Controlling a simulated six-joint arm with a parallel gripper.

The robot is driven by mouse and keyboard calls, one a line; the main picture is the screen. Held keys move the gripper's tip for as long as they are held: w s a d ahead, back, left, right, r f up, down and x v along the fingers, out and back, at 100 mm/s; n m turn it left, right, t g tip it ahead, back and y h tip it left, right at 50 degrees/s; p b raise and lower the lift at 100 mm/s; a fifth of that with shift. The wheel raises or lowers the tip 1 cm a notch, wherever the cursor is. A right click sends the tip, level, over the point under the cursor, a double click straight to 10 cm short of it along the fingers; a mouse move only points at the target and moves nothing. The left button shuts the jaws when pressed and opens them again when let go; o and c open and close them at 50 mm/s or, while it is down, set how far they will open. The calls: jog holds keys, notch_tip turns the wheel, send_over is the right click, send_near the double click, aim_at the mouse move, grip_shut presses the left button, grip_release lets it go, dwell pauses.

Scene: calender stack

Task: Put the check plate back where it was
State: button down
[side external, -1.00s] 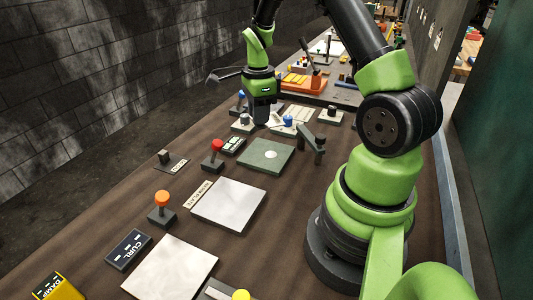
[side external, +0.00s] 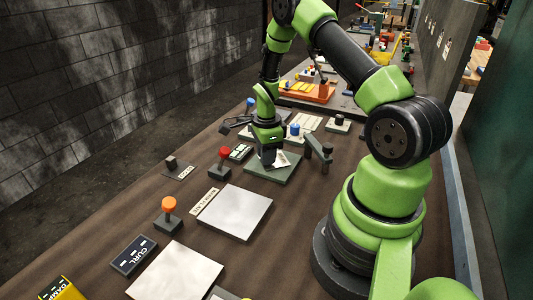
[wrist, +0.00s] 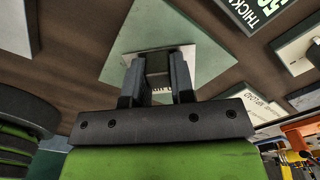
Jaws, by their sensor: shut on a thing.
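My gripper (side external: 268,160) points down over the green square pad (side external: 262,175). In the wrist view its fingers (wrist: 157,78) are shut on a small grey block that stands up from a light, thin plate, which I take for the check plate (wrist: 192,52). The plate's light edge also shows beside the fingers in the side view (side external: 290,159). Some lettering on it shows between the fingers but is cut off. The plate lies over the green pad (wrist: 135,35); I cannot tell if it touches.
A dark post with an arm (side external: 319,150) stands close right of the pad. A red-knobbed lever (side external: 224,157) stands to its left. Pale square plates (side external: 235,212) lie nearer the camera. A blue-knobbed piece (side external: 294,130) and an orange tray (side external: 308,92) are farther back.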

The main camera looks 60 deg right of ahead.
jog(key=shift+f, duration=0.15)
jog(key=c, duration=1)
grip_release()
notch_tip(320, 180, up, 10)
jog(key=shift+r, duration=0.2)
jog(key=s+a+r+n+t, duration=0.1)
jog(key=s+a+r+n, duration=0.1)
jog(key=a+r+n, duration=0.3)
jog(key=s+a+r+n+t, duration=0.2)
jog(key=a+r+n, duration=0.3)
jog(key=r, duration=0.2)
jog(key=s+a+r+n+t, duration=0.2)
jog(key=a+r+n, duration=0.3)
jog(key=a+r, duration=0.1)
jog(key=shift+s+n, duration=0.25)
jog(key=shift+n, duration=0.15)
jog(key=shift+o, duration=0.6)
jog(key=s+a+r+n+t+y, duration=0.1)
jog(key=s+a+n+t+y, duration=0.1)
jog(key=s+a+n, duration=0.2)
jog(key=s+n, duration=0.2)
jog(key=n, duration=0.1)
jog(key=shift+s+a+r, duration=0.15)
jog(key=shift+s+a, duration=0.05)
jog(key=shift+s, duration=0.15)
